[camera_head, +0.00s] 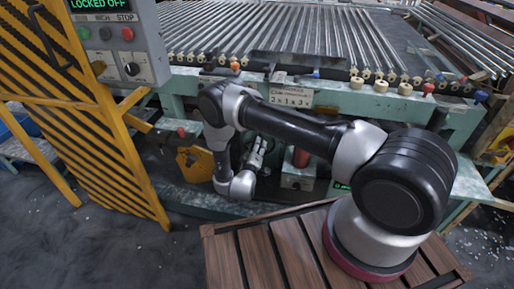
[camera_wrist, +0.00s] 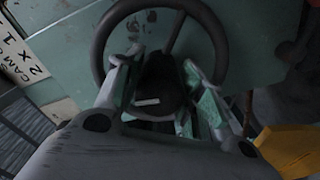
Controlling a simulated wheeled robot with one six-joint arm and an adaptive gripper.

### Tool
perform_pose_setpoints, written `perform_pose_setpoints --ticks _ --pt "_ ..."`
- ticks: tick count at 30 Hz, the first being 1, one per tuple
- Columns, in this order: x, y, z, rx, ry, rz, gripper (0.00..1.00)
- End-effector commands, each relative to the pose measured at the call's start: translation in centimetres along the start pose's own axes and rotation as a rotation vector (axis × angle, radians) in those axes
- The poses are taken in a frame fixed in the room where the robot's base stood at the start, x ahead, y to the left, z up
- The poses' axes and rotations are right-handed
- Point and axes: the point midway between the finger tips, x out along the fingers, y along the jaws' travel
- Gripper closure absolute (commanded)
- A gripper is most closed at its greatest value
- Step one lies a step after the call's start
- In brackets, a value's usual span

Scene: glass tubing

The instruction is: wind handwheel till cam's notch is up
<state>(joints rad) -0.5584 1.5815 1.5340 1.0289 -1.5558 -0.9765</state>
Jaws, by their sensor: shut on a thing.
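The handwheel (camera_wrist: 222,40) is a dark ring with spokes in front of a pale green panel in the wrist view. My gripper (camera_wrist: 165,92) reaches over its lower part, one finger on each side of a dark piece at the wheel with a small white mark. The jaws are shut on this part of the handwheel; the exact contact is in shadow. In the head view my gripper (camera_head: 257,150) is low at the machine's front, and the wheel is hidden behind my arm. A yellow plate (camera_head: 193,162), possibly the cam, stands left of the gripper; I cannot make out its notch.
A yellow guard (camera_head: 100,125) and a control box (camera_head: 117,45) stand at left. A red cylinder (camera_head: 301,157) is right of the gripper. Glass tubes (camera_head: 290,35) lie on top.

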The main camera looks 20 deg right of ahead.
Motion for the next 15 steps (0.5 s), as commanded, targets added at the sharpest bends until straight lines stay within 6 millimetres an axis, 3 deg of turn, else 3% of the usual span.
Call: perform_pose_setpoints --ticks 15 --pt "0.07 0.02 -0.12 -0.143 0.001 0.000 1.00"
